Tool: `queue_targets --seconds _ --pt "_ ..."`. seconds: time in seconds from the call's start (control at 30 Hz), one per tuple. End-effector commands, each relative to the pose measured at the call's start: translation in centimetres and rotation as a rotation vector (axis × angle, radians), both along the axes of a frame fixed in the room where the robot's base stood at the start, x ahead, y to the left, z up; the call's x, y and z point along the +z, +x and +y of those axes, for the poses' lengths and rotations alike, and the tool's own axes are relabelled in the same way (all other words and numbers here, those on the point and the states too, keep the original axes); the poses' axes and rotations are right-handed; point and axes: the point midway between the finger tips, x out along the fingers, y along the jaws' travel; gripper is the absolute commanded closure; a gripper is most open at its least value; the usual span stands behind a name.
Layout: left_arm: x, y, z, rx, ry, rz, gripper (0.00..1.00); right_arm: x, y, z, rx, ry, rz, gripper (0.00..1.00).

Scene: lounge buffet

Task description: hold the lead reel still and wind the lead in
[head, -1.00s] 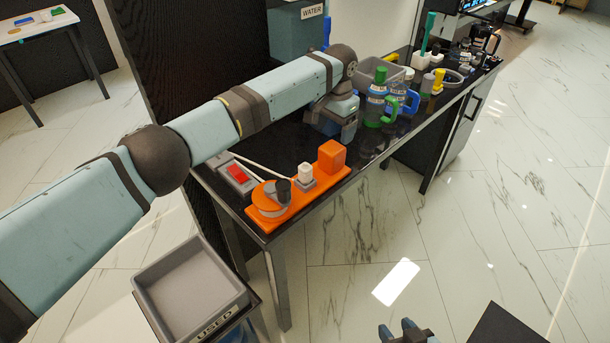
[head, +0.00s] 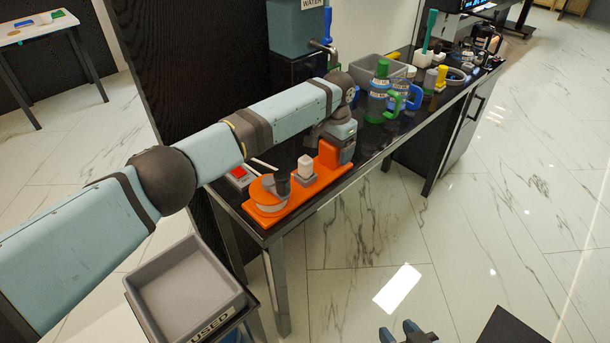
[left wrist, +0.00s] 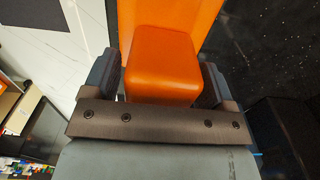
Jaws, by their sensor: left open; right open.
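The lead reel is an orange base (head: 290,203) on the near end of the black counter, with an orange block at its far end, which also shows in the left wrist view (left wrist: 165,62). At its near end are a round drum (head: 266,191) and a dark upright knob (head: 283,182). A white plug-like piece (head: 305,163) stands in a grey holder mid-base. A pale lead runs behind it, partly hidden by my arm. My left gripper (left wrist: 160,80) is open, one finger on each side of the orange block; contact is unclear. My right gripper (head: 400,332) is open and empty at the bottom edge.
A grey box with a red switch (head: 239,174) lies behind the reel. A grey tray marked USED (head: 185,285) stands at lower left.

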Motion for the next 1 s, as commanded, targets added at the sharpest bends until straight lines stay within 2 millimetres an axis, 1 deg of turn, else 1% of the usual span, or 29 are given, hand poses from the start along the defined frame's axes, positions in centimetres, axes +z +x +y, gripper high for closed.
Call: queue_targets --seconds 0.03,0.07,0.1,0.17,0.27,0.3,0.37,0.4,0.5,1.0 --pt "0.02 0.00 -0.01 0.000 0.000 0.000 0.21 -0.04 -0.01 0.00 0.000 0.000 0.001 0.54" --pt "0.02 0.00 -0.01 0.000 0.000 0.000 0.28 -0.05 -0.02 0.01 0.000 0.000 0.001 0.54" --pt "0.02 -0.01 -0.02 0.000 0.000 0.000 0.37 -0.06 -0.02 0.01 0.000 0.000 0.001 0.54" --pt "0.02 -0.01 -0.02 0.000 0.000 0.000 0.51 -0.06 -0.02 0.00 0.000 0.000 0.001 0.54" --pt "0.03 -0.01 -0.02 0.000 0.000 0.000 0.52 -0.05 -0.02 0.01 0.000 0.000 0.000 0.54" --pt "0.03 -0.01 -0.02 0.000 0.000 0.000 0.50 -0.05 -0.02 0.01 0.000 0.000 0.000 0.54" --pt "0.03 -0.01 -0.02 0.000 0.000 0.000 0.64 -0.04 -0.01 0.01 0.000 0.000 0.000 0.54" --pt "0.03 -0.01 -0.02 0.000 0.000 0.000 0.73 -0.03 -0.02 0.01 0.000 0.000 0.000 0.54" --pt "0.17 0.01 -0.05 -0.001 0.000 -0.001 0.93 0.03 -0.01 0.00 0.000 0.000 -0.001 0.54" --pt "-0.27 -0.01 -0.01 0.000 0.000 0.000 0.93 0.28 0.02 -0.01 0.000 0.001 -0.003 0.54"
